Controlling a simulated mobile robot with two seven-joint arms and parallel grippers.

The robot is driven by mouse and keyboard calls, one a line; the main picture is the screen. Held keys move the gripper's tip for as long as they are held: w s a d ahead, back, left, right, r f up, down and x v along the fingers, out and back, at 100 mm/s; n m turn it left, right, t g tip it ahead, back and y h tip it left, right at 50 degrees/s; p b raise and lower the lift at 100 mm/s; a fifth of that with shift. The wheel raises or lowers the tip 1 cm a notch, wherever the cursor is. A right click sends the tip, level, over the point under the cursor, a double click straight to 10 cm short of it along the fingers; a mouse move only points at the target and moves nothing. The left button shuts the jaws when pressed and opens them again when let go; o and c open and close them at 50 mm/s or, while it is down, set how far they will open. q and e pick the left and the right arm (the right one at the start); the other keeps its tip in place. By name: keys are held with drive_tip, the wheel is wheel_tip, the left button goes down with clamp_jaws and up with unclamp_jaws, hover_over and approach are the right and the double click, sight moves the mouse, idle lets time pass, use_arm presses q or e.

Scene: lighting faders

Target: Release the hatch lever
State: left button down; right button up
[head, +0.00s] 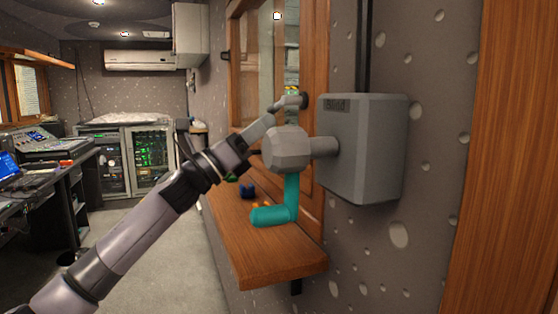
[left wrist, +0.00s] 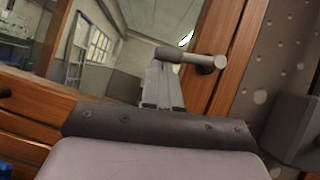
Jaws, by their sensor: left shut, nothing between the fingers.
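The hatch lever (head: 289,102) is a short grey handle on the wooden window frame, partly hidden by my gripper. In the left wrist view the lever (left wrist: 188,56) lies nearly level, with its round mount at the right on the wood. My left gripper (head: 268,116) is shut and empty, with its fingertips at the lever's free left end. In the left wrist view the fingers (left wrist: 162,84) reach up to just below that end; I cannot tell if they touch. My right gripper is not in view.
A grey wall box (head: 362,148) carries a grey hub (head: 287,150) and a teal crank (head: 291,195), close to the right of my left forearm. A wooden ledge (head: 262,262) juts out below the window, with small coloured items on it. Floor to the left is clear.

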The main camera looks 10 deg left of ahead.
use_arm(q)
drive_tip(key=shift+w+a+r+m+g+h+b, duration=0.2)
drive_tip(key=shift+r+m+g+h+b, duration=0.1)
drive_tip(key=shift+r+m, duration=0.25)
drive_tip(key=shift+w+a+r+m+g+h+b, duration=0.15)
drive_tip(key=shift+r+m+g+h, duration=0.15)
drive_tip(key=shift+m, duration=0.35)
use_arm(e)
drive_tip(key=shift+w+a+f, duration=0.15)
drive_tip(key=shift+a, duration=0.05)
use_arm(q)
drive_tip(key=shift+r, duration=0.25)
drive_tip(key=shift+f, duration=0.1)
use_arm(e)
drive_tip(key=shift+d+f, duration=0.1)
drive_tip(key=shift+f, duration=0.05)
